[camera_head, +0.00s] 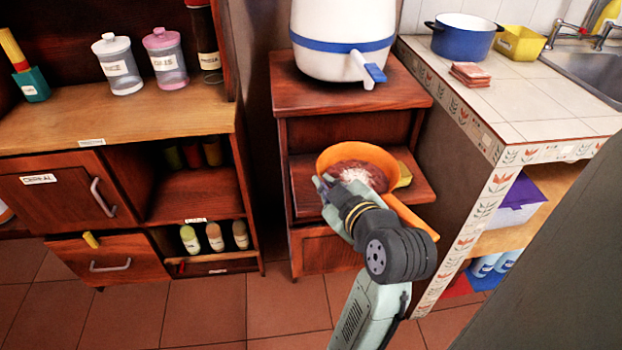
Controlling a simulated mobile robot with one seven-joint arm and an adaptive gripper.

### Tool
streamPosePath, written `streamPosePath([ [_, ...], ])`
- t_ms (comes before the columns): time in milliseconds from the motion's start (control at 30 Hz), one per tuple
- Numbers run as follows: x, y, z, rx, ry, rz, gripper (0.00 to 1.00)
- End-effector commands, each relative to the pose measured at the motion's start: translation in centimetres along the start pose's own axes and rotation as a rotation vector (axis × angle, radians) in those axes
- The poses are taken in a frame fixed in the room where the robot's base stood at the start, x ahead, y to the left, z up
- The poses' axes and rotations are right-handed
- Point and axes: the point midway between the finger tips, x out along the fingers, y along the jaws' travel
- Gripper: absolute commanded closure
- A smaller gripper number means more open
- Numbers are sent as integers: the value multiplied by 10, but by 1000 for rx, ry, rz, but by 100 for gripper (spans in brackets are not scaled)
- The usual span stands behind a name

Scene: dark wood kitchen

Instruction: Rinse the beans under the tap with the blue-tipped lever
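An orange round vessel (384,152) with a long handle (412,219) holds dark red beans (358,174) with a whitish patch on top. It is over the pulled-out wooden shelf below the white dispenser. My gripper (324,184) is at the vessel's near left rim, and my wrist covers its near side. I cannot tell whether the fingers are closed on the rim. The white dispenser (325,65) with a blue band stands on the cabinet top. Its spout has a blue lever (375,73). A sink tap (562,29) with a red tip shows at the top right.
A tiled counter (545,100) on the right holds a blue pot (463,36), a yellow container (518,44), a reddish stack (470,75) and the sink (590,68). The left wooden unit (190,110) bears jars. A yellow-green item (404,174) lies beside the orange vessel.

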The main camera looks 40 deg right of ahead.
Motion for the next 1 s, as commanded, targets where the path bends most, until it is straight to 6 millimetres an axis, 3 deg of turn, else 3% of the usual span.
streamPosePath([
  [33,6,-3,4,-8,4,8,100],
  [100,22,5,-8,1,1,-3,100],
  [300,72,15,-19,0,1,-2,100],
  [433,94,20,-22,0,0,0,100],
  [600,106,20,-21,0,-1,2,100],
  [800,115,6,-1,2,-3,2,100],
  [1000,118,3,4,-2,0,4,100],
])
